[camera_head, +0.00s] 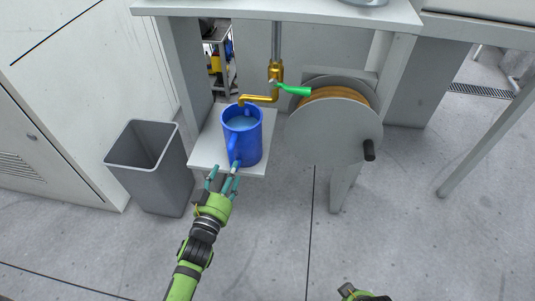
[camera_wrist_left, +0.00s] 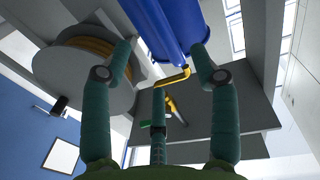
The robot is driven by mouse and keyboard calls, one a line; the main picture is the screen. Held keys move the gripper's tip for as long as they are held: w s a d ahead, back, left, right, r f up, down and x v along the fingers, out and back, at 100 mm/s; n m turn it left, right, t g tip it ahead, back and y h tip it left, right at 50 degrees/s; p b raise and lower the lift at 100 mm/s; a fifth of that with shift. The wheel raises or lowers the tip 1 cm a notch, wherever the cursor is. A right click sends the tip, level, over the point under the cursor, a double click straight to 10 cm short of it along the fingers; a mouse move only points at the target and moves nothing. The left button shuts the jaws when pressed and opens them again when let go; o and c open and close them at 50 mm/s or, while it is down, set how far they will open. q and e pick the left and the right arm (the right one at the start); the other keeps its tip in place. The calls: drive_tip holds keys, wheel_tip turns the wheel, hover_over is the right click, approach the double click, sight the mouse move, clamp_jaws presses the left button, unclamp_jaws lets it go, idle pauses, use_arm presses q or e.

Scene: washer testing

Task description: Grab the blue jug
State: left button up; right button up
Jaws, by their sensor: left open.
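The blue jug (camera_head: 252,140) stands upright on a small white shelf (camera_head: 205,155) under a brass tap (camera_head: 262,98). Its handle faces me, and its inside looks light blue, as if it holds liquid. My left gripper (camera_head: 225,172) is open just in front of the jug, with its fingers near the lower end of the handle. In the left wrist view the jug (camera_wrist_left: 160,20) shows at the top, between and beyond the spread fingers (camera_wrist_left: 160,60). I cannot tell whether a finger touches it. Only a bit of my right arm's end (camera_head: 362,293) shows at the bottom edge.
A grey bin (camera_head: 150,170) stands left of the shelf. A hose reel (camera_head: 335,125) with a black crank is to the right, and the tap's green lever (camera_head: 293,90) points towards it. A white tabletop (camera_head: 300,12) overhangs behind. The floor in front is clear.

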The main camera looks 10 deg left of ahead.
sight(232, 157)
use_arm(q)
drive_tip(key=w, duration=0.5)
drive_tip(key=w+b, duration=0.1)
drive_tip(key=w, duration=0.1)
drive_tip(key=shift+w+d+r, duration=0.15)
drive_tip(key=shift+d+r, duration=0.05)
drive_tip(key=shift+r, duration=0.05)
use_arm(e)
drive_tip(key=r, duration=0.2)
drive_tip(key=w+r, duration=0.1)
drive_tip(key=shift+a+r, duration=0.1)
drive_tip(key=shift+r, duration=0.25)
use_arm(q)
clamp_jaws()
drive_tip(key=shift+r, duration=0.4)
